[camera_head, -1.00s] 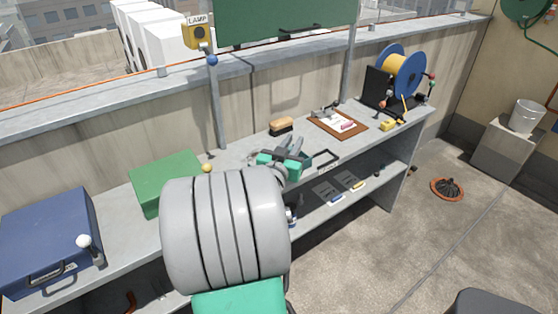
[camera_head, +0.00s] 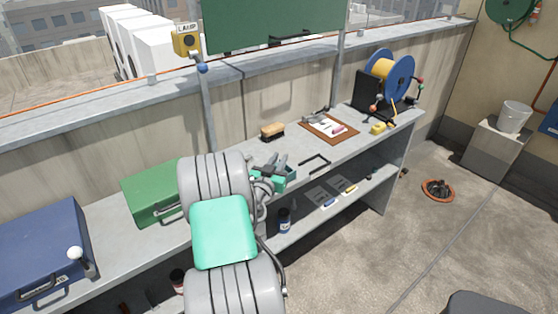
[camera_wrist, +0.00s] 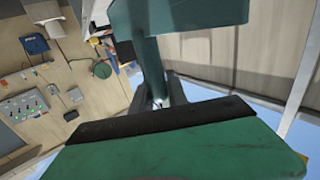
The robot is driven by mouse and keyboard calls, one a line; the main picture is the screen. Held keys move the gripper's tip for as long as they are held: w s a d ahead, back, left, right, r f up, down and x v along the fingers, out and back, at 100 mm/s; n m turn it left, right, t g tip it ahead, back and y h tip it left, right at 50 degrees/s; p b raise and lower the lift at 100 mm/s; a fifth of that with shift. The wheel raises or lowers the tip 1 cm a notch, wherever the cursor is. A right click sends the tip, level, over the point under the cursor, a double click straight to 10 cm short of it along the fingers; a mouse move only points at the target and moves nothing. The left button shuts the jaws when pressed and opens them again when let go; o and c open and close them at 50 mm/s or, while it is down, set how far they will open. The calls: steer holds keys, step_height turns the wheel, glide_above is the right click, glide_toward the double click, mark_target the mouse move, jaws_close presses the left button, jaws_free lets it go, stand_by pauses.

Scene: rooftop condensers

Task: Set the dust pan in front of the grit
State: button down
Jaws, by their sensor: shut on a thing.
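My gripper (camera_head: 274,166) is over the grey bench (camera_head: 262,154), near its front edge and mid-length. It is shut on a green dust pan (camera_head: 288,178), which is partly hidden behind the fingers and arm. In the wrist view the dust pan (camera_wrist: 190,145) fills the lower part as a green panel with a black strip. A green bar rises above the dark fingers (camera_wrist: 160,88) there. I cannot make out any grit on the bench for certain; my arm hides part of the top.
A brush (camera_head: 272,131), a clipboard (camera_head: 328,127) and a yellow cable reel (camera_head: 388,75) stand right along the bench. A green case (camera_head: 150,195) and a blue case (camera_head: 38,240) are left.

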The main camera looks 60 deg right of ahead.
steer(key=c, duration=1.3)
jaws_free()
steer(key=shift+f, duration=0.1)
